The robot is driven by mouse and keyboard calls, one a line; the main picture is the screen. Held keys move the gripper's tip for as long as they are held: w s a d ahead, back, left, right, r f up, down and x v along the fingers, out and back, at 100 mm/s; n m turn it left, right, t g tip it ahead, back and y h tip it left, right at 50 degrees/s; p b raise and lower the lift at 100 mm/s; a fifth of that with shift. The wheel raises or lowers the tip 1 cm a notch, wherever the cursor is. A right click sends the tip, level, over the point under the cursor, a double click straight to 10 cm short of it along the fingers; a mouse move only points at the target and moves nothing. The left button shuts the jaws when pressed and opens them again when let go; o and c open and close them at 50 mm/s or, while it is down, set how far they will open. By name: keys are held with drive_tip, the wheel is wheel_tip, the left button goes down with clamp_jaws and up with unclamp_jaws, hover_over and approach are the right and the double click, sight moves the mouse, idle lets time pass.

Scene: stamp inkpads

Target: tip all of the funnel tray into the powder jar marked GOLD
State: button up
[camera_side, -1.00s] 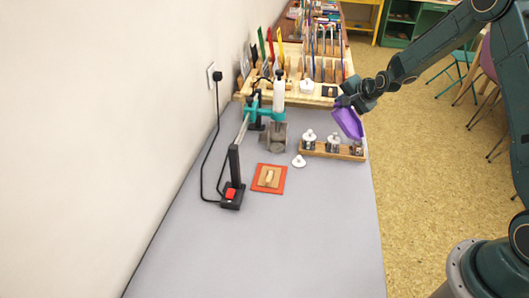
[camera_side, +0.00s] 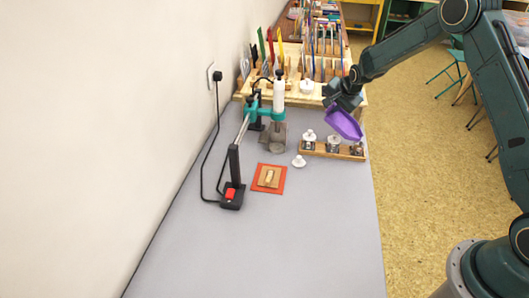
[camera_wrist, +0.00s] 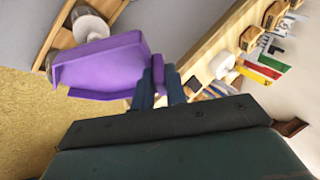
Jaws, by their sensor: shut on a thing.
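My gripper (camera_side: 346,103) is shut on the purple funnel tray (camera_side: 344,125), holding it tilted above the jar rack, its low end down to the right. In the wrist view the tray (camera_wrist: 100,64) sticks out to the left from my fingers (camera_wrist: 160,88). Three jars stand in a wooden rack: the left jar (camera_side: 309,145) and middle jar (camera_side: 333,147) have white knobbed lids. The right jar (camera_side: 356,149) shows no white lid, and the tray's low end is just above it. I cannot read any GOLD label or see powder.
A loose white lid (camera_side: 299,161) lies on the grey table left of the rack (camera_side: 318,152). An orange pad (camera_side: 282,184) with a wooden block, a teal-armed stand (camera_side: 262,115) and a tool rack (camera_side: 292,62) are nearby. The front table is clear.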

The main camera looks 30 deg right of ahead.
drive_tip(key=shift+w+a, duration=0.1)
drive_tip(key=shift+w, duration=0.05)
idle(0.3)
drive_tip(key=shift+w+a+n+g+h, duration=0.15)
drive_tip(key=shift+w+a+g+h, duration=0.1)
drive_tip(key=shift+w+g, duration=0.25)
drive_tip(key=shift+w+a+n+g+h, duration=0.15)
drive_tip(key=shift+w+g+h, duration=0.15)
drive_tip(key=shift+g, duration=0.4)
drive_tip(key=shift+w, duration=0.1)
drive_tip(key=shift+w+a+r+g+h, duration=0.15)
drive_tip(key=shift+w+g+h, duration=0.1)
drive_tip(key=shift+g, duration=0.35)
drive_tip(key=shift+w+r+g+h, duration=0.15)
drive_tip(key=shift+w+g+h, duration=0.1)
drive_tip(key=shift+g, duration=0.35)
drive_tip(key=shift+s+a+r+n, duration=0.1)
drive_tip(key=shift+n, duration=0.2)
